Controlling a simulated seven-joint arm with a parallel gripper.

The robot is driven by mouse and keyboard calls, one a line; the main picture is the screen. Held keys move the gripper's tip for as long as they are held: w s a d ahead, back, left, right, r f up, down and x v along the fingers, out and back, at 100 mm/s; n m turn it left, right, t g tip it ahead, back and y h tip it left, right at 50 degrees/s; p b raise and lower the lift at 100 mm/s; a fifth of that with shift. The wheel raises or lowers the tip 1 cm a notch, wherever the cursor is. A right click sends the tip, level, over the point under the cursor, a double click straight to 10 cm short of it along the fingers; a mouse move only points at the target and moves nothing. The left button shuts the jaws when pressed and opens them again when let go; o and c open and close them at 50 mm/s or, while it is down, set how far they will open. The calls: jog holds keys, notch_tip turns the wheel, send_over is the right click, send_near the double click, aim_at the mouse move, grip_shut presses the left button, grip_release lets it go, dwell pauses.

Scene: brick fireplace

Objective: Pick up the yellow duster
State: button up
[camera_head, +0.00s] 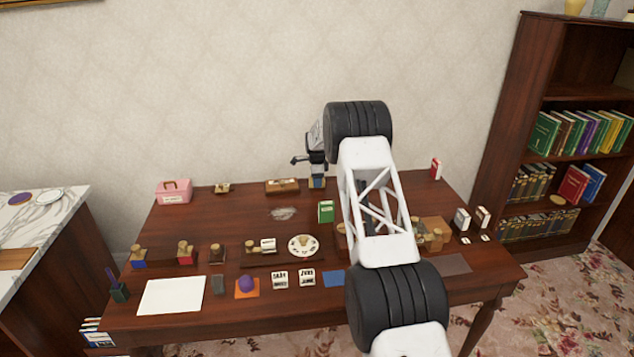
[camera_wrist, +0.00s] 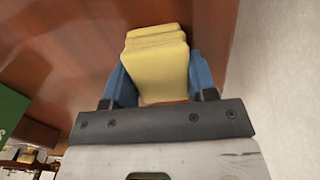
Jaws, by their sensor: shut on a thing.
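The yellow duster (camera_wrist: 156,62) fills the middle of the wrist view as a folded, layered yellow cloth. My gripper (camera_wrist: 160,85) has its blue fingers on the left and right sides of the duster and is shut on it. In the head view my gripper (camera_head: 317,183) points down at the back edge of the table, close to the wall. Only a small bit of yellow shows there between the fingers. I cannot tell whether the duster still touches the tabletop.
The wooden table (camera_head: 235,215) holds many small items. A wooden box (camera_head: 282,186) stands left of my gripper, and a green box (camera_head: 326,211) stands in front of it. A pink case (camera_head: 173,191) is at the back left. The wall (camera_wrist: 285,80) is close on the right in the wrist view.

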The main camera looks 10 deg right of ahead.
jog(key=shift+r, duration=0.15)
jog(key=shift+r, duration=1.55)
jog(key=shift+s+r, duration=0.1)
jog(key=shift+s, duration=0.1)
jog(key=shift+s+r, duration=0.25)
jog(key=shift+s, duration=2.35)
jog(key=shift+s+r, duration=0.2)
jog(key=shift+s, duration=2.35)
jog(key=shift+s+r, duration=0.25)
jog(key=shift+s, duration=2.35)
jog(key=o, duration=0.3)
jog(key=shift+c, duration=1.2)
jog(key=s+a+r, duration=0.1)
jog(key=a, duration=0.9)
jog(key=s+a+r, duration=0.1)
jog(key=a+r, duration=0.1)
jog(key=a, duration=0.9)
